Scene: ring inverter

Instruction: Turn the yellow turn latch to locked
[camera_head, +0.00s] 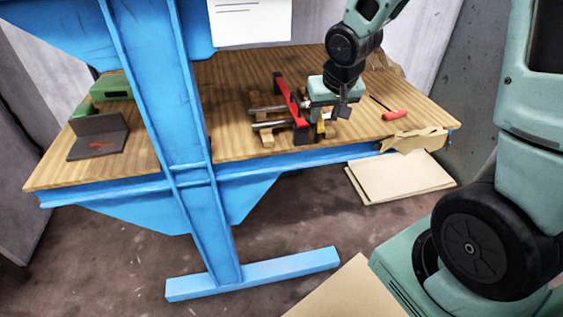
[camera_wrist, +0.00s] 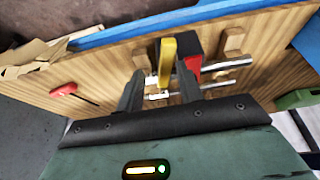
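The yellow turn latch (camera_wrist: 167,58) is a bar that shows between my two fingertips in the wrist view, in front of a black and red block (camera_wrist: 190,50). In the head view only a small part of the yellow latch (camera_head: 320,126) shows, below my gripper (camera_head: 335,112). My gripper (camera_wrist: 160,68) is open, with one dark finger on each side of the latch. A gap shows on the left; the right finger is close to it, and I cannot tell if it touches. The red bracket (camera_head: 287,97) stands upright with metal rods (camera_head: 268,110) through it.
The wooden workbench (camera_head: 235,75) has a blue frame (camera_head: 215,215). A red-handled screwdriver (camera_head: 394,114) and cardboard (camera_head: 415,138) lie right of the latch. Wooden blocks (camera_head: 263,128) are beside the rods. A dark angle plate (camera_head: 98,137) and green tool (camera_head: 110,87) are at left.

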